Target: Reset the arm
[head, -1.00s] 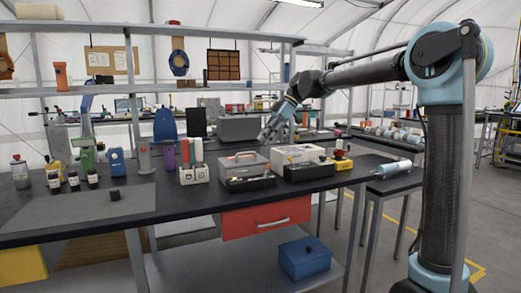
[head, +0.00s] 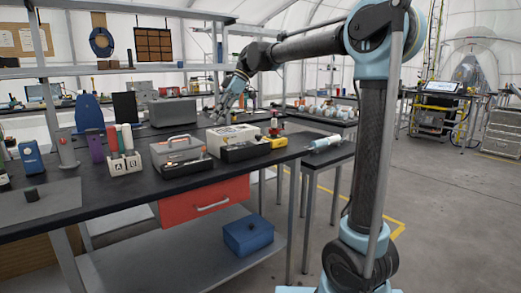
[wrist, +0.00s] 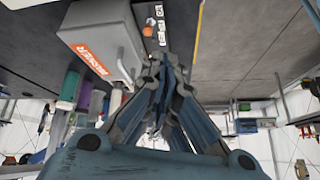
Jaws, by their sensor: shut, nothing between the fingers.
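My gripper (head: 226,106) hangs at the end of my arm over the back part of the black workbench (head: 120,200), beside the grey box (head: 173,112). In the wrist view its blue-grey fingers (wrist: 165,75) come together and are shut, with nothing seen between them. My arm reaches from the right of the head view, with its elbow high and its forearm running left to the wrist. The wrist view looks upside down past the fingers at a grey case with an orange label (wrist: 105,40).
The bench holds a lidded grey toolbox (head: 178,150), a white box (head: 234,138), a bottle rack (head: 124,162) and a yellow item (head: 277,141). A shelf (head: 140,70) runs above the bench. A blue box (head: 248,235) sits on the lower shelf. Open floor (head: 450,210) lies to the right.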

